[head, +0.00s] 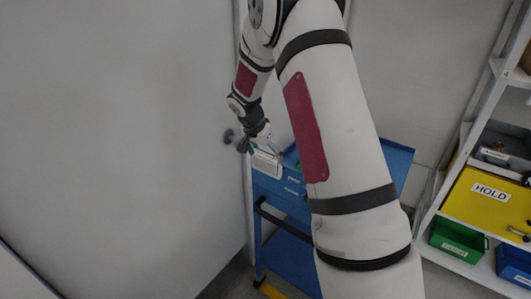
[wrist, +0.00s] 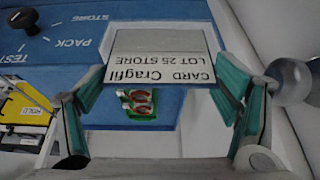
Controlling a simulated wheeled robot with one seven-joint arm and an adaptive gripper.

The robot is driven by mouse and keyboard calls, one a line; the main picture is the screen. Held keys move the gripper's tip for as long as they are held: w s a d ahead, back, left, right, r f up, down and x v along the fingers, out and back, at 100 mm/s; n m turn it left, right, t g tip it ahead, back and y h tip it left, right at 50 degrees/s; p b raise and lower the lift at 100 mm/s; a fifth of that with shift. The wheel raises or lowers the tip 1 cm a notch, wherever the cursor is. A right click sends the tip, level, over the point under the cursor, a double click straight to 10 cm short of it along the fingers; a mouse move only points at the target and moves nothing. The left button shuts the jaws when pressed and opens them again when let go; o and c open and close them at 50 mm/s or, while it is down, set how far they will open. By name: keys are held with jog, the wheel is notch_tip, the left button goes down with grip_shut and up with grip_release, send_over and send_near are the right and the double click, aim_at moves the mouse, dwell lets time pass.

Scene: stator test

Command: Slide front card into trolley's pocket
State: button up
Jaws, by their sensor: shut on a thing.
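The white card (wrist: 160,72) reads "CARD Cragfil LOT 25 STORE", upside down in the wrist view. My gripper (wrist: 163,78) has its teal fingers at the card's two sides and is shut on it. In the head view my gripper (head: 256,143) is at the upper left corner of the blue trolley (head: 290,190). A pale, flat piece (head: 266,162) shows just below it there; I cannot tell whether it is the card or part of the trolley. I cannot make out the pocket clearly, or whether the card is in it.
A round metal knob (wrist: 288,80) on the pale wall or door is close to the right finger. A black dial (wrist: 22,20) sits on a blue panel marked TEST, PACK and STORE. Shelves with a yellow HOLD bin (head: 490,205) stand right.

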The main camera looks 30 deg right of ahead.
jog(key=o, duration=0.8)
jog(key=shift+r, duration=0.1)
jog(key=v, duration=1.1)
jog(key=shift+r, duration=0.4)
jog(key=shift+a, duration=0.15)
